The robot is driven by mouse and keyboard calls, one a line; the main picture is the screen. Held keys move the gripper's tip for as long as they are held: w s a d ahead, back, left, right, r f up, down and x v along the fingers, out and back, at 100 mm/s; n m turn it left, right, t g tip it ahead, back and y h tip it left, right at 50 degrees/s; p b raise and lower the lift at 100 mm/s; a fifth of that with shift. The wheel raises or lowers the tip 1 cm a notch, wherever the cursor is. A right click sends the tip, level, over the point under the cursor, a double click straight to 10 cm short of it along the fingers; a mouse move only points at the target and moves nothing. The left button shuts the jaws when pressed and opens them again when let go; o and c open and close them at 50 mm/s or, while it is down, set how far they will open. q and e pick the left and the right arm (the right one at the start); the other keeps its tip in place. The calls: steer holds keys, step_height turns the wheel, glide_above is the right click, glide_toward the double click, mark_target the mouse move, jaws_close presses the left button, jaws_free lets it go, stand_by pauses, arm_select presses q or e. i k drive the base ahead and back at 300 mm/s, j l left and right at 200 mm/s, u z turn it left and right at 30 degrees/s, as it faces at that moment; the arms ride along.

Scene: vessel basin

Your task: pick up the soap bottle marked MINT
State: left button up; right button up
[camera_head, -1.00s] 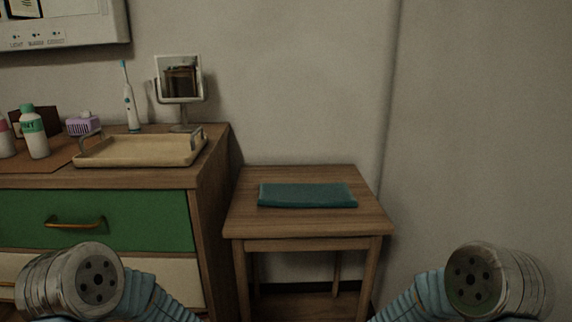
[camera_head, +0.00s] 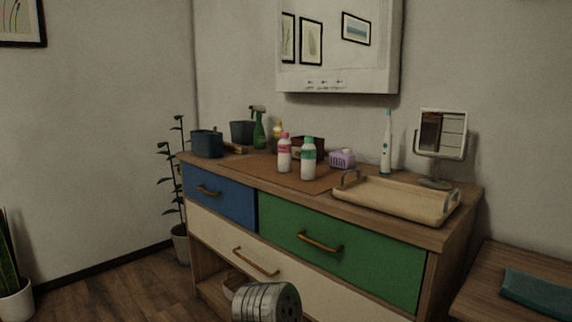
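The white soap bottle with a green cap and green label (camera_head: 308,160) stands upright on a brown mat (camera_head: 265,173) on top of the dresser. Its lettering is too small to read now, but in the earlier view a green label with partly readable letters looks like MINT. A similar white bottle with a pink cap and label (camera_head: 284,154) stands upright just left of it. Neither gripper is in view. Only a round metal joint of my arm shows at the bottom edge, well below and in front of the bottles.
The dresser (camera_head: 458,208) also holds a beige tray (camera_head: 437,212), mirror (camera_head: 442,133), electric toothbrush (camera_head: 386,150), purple box (camera_head: 342,159), green spray bottle (camera_head: 259,130) and blue container (camera_head: 207,143). A wall cabinet (camera_head: 340,78) hangs above.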

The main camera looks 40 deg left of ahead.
mark_target(309, 150)
steer(key=u, duration=1.05)
